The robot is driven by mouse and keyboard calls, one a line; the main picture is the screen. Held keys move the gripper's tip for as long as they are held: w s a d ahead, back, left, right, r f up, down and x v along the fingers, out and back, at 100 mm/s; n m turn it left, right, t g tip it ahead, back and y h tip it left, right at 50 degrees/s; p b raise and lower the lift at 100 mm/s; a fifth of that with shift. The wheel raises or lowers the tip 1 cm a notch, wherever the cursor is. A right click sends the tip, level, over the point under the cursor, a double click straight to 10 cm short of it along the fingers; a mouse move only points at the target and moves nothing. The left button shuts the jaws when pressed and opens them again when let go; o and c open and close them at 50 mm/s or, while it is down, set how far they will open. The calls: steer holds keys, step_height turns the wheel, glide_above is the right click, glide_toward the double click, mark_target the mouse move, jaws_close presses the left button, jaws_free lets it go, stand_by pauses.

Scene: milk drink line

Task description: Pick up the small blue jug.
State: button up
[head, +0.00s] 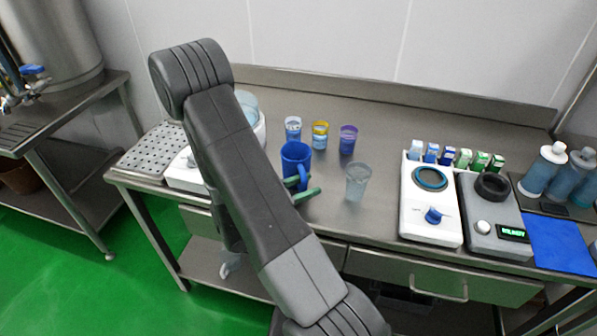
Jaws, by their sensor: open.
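The small blue jug (294,155) stands upright on the steel table, left of the middle. Its handle faces the front. My gripper (299,188) is at the jug's near side, with its two green fingers apart. The lower part of the handle shows between or just above the fingers; I cannot tell whether they touch it. The rest of my gripper is hidden behind my arm.
A clear cup (357,182) stands close on the right. Three small cups, white-blue (293,130), yellow (320,134) and purple (348,139), stand behind. A white device (430,205) and a grey device (492,218) are further right. Table between is clear.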

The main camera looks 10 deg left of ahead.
steer(key=shift+x, duration=0.8)
jaws_close()
